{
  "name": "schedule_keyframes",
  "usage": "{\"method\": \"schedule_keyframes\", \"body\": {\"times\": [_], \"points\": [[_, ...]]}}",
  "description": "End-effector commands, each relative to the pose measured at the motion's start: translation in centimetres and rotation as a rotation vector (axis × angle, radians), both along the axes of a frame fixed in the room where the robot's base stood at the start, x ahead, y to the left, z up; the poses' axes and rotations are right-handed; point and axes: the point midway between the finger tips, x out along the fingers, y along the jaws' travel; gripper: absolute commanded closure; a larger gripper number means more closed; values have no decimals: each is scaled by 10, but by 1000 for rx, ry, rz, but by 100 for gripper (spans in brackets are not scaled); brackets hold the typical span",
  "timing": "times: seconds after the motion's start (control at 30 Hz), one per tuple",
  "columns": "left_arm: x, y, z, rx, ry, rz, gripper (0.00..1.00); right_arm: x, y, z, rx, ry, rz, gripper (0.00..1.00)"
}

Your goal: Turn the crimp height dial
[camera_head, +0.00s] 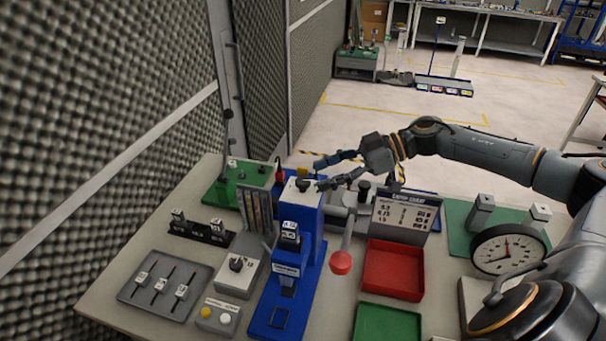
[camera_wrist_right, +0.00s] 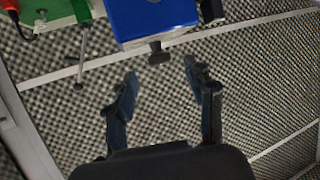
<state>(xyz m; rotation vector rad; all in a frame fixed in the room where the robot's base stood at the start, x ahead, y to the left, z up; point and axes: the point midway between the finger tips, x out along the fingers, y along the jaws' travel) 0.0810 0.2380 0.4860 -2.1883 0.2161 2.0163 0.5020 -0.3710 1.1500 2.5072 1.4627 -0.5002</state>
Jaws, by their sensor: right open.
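The blue crimp press (camera_head: 300,222) stands on the table with a black knob (camera_head: 304,184) on its pale top, which looks like the crimp height dial. My right gripper (camera_head: 320,174) reaches in from the right, its fingers open and close to this knob. In the right wrist view the blue press (camera_wrist_right: 150,18) is at the top, with the dark knob (camera_wrist_right: 158,56) projecting from it. The open fingers (camera_wrist_right: 162,76) are on either side of the knob's line, with a gap short of it; nothing is between them. My left gripper is out of view.
A grey box with a black knob (camera_head: 237,264), a slider panel (camera_head: 165,284) and a button box (camera_head: 216,315) stand left of the press. A red-balled lever (camera_head: 341,262), a red tray (camera_head: 393,270) and a chart stand (camera_head: 405,214) are right. Foam wall (camera_head: 90,120) bounds the left.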

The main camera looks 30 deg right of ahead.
Motion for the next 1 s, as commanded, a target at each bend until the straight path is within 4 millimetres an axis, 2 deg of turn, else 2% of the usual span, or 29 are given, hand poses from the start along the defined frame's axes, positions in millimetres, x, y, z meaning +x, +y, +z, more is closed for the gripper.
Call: {"method": "schedule_keyframes", "body": {"times": [0.1, 0.3, 0.73, 1.0], "points": [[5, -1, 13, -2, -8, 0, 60, 11, 20, -4, 6, -4, 2, 46], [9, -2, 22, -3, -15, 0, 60, 23, 40, -16, 1, -2, 0, 46], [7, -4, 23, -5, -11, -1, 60, 27, 47, -22, -2, -1, -1, 46], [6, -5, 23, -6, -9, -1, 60, 27, 47, -22, -1, 0, 0, 100]]}}
